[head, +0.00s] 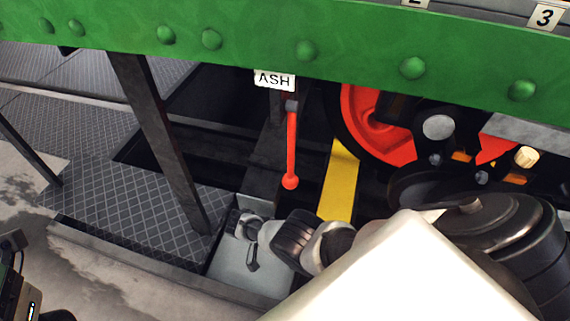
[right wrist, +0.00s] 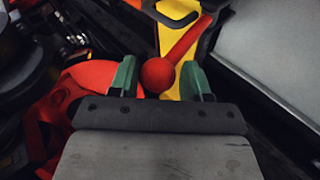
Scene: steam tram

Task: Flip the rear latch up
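The lever also shows in the head view (head: 291,150), hanging down. My left gripper's fingers are not visible.
A white ASH label (head: 274,80) sits above the lever, under a green riveted beam (head: 250,40). A yellow bar (head: 340,180) and red wheel (head: 372,125) are to the right. A dark slanted post (head: 160,140) and tread-plate step (head: 150,215) stand left.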

